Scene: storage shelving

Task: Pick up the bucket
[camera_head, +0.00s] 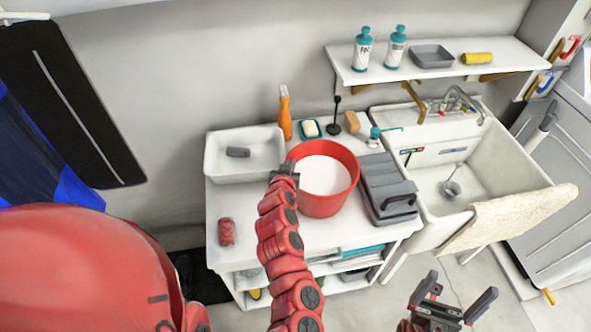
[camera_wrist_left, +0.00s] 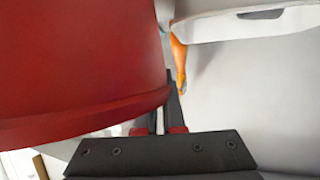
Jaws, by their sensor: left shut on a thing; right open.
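A red bucket (camera_head: 326,204) with a pale inside stands upright on or just above the white cabinet top; I cannot tell which. My left gripper (camera_head: 287,168) is at the bucket's left rim, shut on it. In the left wrist view the bucket (camera_wrist_left: 80,60) fills the upper left, and its rim lies at the dark fingers of my left gripper (camera_wrist_left: 160,108). The fingertips are partly hidden by the bucket. My right gripper (camera_head: 455,300) is open and empty at the lower right, over the floor and away from the bucket.
A white tub (camera_head: 225,163) is close to the bucket's left, a grey toolbox (camera_head: 387,185) close to its right. An orange spray bottle (camera_head: 285,115) and a soap dish (camera_head: 309,130) stand behind. A sink (camera_head: 470,165) is further right; a wall shelf (camera_head: 435,70) hangs above.

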